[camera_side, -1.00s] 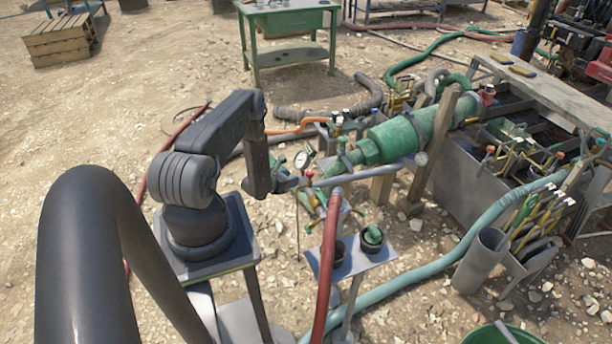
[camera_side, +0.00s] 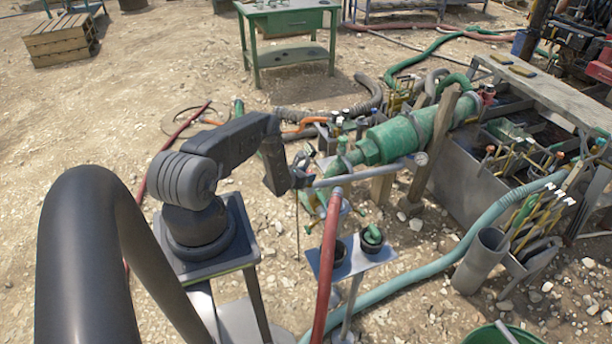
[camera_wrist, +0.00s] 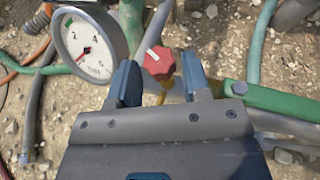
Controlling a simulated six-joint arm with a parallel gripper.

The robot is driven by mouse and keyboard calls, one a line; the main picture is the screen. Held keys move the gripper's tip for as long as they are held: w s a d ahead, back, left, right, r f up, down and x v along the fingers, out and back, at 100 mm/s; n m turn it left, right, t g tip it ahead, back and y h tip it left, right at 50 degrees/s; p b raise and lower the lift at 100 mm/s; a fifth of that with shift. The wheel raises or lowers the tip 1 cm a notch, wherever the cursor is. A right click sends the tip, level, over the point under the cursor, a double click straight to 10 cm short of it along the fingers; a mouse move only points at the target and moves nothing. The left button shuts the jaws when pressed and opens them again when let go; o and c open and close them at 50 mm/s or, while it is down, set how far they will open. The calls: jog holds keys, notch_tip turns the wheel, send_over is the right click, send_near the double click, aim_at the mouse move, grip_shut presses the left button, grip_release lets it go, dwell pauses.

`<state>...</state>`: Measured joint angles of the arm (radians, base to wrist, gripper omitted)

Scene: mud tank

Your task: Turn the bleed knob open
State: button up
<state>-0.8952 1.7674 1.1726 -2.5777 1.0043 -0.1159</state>
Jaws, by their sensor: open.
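The bleed knob (camera_wrist: 158,62) is a red knob with a white mark, seen in the wrist view between and just beyond the tips of my gripper (camera_wrist: 160,82). My gripper is open, with one finger on each side of the knob's line and a gap around it. A yellow stem shows under the knob. A round pressure gauge (camera_wrist: 91,45) with a white face sits to the left of the knob, close to the left finger. In the side view my gripper (camera_side: 306,178) is at the left end of the green cylinder (camera_side: 400,140), and the knob is hidden there.
A green pipe (camera_wrist: 270,102) runs right of the right finger. In the side view a red hose (camera_side: 327,260) rises beside a small stand (camera_side: 375,258) in front of the gripper. Hoses lie behind, and a metal tank (camera_side: 470,165) stands to the right.

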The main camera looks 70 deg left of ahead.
jog(key=c, duration=0.6)
jog(key=shift+w+d+n+g+y, duration=0.1)
jog(key=shift+n+g+y, duration=0.2)
jog(key=shift+n+y, duration=0.45)
jog(key=shift+c, duration=0.2)
jog(key=o, duration=0.6)
jog(key=shift+o, duration=0.2)
jog(key=v, duration=1.4)
jog(key=shift+o, duration=0.3)
jog(key=shift+w, duration=0.1)
